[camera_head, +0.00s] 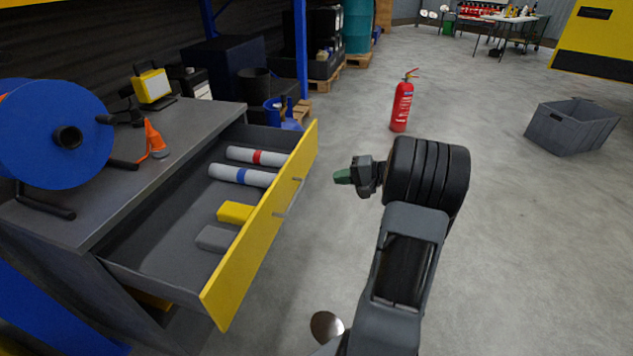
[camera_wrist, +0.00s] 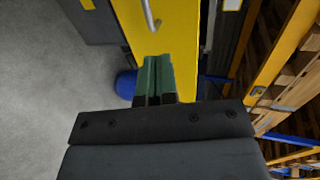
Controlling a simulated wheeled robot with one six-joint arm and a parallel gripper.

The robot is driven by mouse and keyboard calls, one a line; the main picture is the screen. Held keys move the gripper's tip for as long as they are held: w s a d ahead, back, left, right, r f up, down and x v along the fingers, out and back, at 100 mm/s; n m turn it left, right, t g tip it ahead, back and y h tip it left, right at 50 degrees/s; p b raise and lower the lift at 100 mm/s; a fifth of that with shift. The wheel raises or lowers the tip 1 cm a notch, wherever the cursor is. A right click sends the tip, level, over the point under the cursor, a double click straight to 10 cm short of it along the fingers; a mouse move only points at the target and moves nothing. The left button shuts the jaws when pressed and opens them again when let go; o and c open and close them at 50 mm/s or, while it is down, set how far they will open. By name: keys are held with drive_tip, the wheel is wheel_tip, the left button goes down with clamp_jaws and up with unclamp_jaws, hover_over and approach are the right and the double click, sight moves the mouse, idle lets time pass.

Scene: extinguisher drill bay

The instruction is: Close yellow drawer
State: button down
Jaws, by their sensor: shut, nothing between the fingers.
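The yellow drawer (camera_head: 262,232) stands pulled well out of a grey cabinet at the left of the head view. Its yellow front carries a metal bar handle (camera_head: 289,198). Inside lie two white rolls, one with a red band (camera_head: 257,156) and one with a blue band (camera_head: 241,175), a yellow block (camera_head: 235,212) and a grey block (camera_head: 215,238). My gripper (camera_head: 342,176) is shut and empty, to the right of the drawer front and apart from it in the head view. In the wrist view, the green fingertips (camera_wrist: 157,75) are together before the yellow front (camera_wrist: 178,40), below the handle (camera_wrist: 151,15).
The grey cabinet top (camera_head: 195,130) bears a blue reel (camera_head: 40,130), a yellow lamp (camera_head: 152,86) and an orange tool (camera_head: 154,140). A red extinguisher (camera_head: 402,105) and a grey crate (camera_head: 571,126) stand on the floor. Open floor lies right of the drawer.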

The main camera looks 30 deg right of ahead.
sight(289, 178)
drive_tip(key=b+x, duration=0.1)
drive_tip(key=x, duration=0.7)
drive_tip(key=r+b+x, duration=0.1)
drive_tip(key=x, duration=0.3)
drive_tip(key=shift+a+b, duration=0.2)
drive_tip(key=shift+b, duration=0.15)
drive_tip(key=shift+w+a, duration=0.2)
drive_tip(key=shift+w, duration=0.15)
drive_tip(key=shift+w+a, duration=0.1)
drive_tip(key=shift+w, duration=0.05)
